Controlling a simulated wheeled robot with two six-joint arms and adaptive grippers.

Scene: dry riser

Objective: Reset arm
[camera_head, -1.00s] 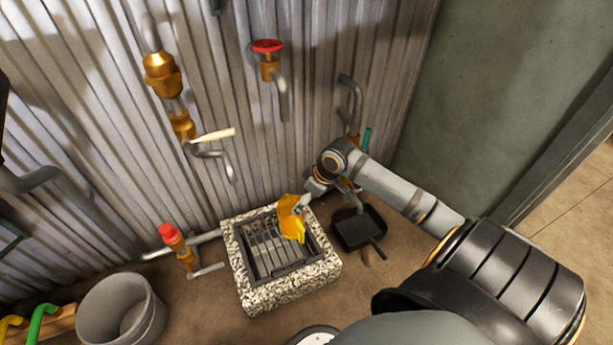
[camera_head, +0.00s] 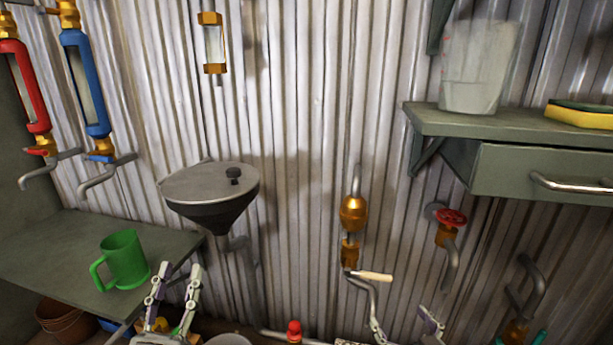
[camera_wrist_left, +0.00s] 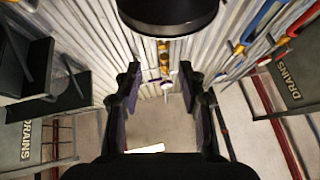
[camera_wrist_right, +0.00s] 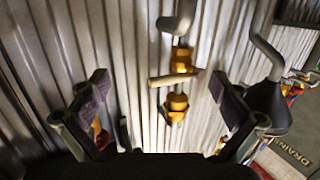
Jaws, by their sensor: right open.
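My left gripper (camera_head: 177,278) points up at the lower left of the head view, below the lidded funnel and right of the green mug. In the left wrist view its fingers (camera_wrist_left: 160,80) are spread with nothing between them.
A green mug (camera_head: 124,260) stands on the left bench (camera_head: 60,265). A lidded funnel (camera_head: 210,185) is fixed on the wall. A brass valve (camera_head: 353,213) and a red-wheel tap (camera_head: 449,219) are close to my right gripper. A shelf (camera_head: 500,122) with a jug (camera_head: 475,75) overhangs at right.

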